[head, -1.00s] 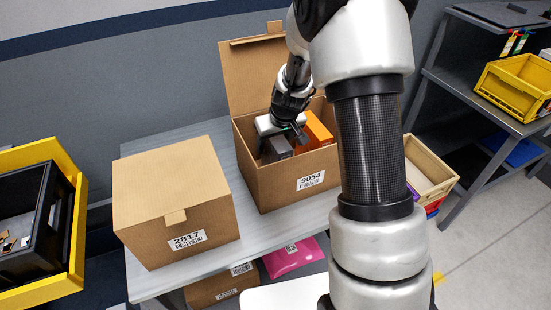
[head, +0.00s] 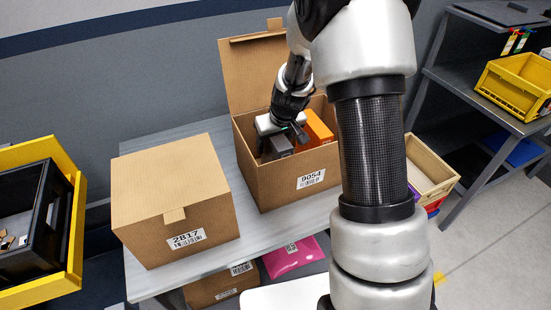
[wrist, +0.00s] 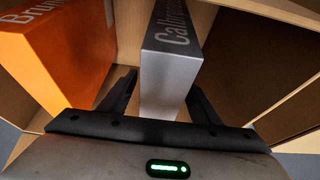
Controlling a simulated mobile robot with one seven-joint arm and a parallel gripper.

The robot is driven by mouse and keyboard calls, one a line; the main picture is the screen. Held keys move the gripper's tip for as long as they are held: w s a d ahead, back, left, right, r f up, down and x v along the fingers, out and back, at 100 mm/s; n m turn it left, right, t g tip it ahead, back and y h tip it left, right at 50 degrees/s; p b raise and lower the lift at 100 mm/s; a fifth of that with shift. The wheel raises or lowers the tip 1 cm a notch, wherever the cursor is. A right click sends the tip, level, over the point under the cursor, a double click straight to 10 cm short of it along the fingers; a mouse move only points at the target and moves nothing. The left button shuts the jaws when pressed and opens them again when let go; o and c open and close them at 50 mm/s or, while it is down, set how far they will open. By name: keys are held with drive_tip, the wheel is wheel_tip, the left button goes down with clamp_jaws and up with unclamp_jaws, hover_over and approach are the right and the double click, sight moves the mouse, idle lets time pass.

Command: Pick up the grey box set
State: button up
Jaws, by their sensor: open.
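The grey box set (head: 280,145) stands inside the open cardboard box labelled 9054 (head: 290,187). In the wrist view the grey box set (wrist: 168,75) shows its lettered narrow side and a paler face. My gripper (head: 284,134) is down inside the carton. In the wrist view my gripper (wrist: 160,92) is open, with one finger on each side of the grey box set. I cannot tell whether either finger touches it. The lower part of the grey box set is hidden.
An orange box (head: 318,129) stands close beside the grey one, and also shows in the wrist view (wrist: 62,55). The carton walls surround both. A closed carton labelled 2817 (head: 180,200) stands to the left on the grey table (head: 262,232).

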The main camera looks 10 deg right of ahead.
clamp_jaws()
idle(0.4)
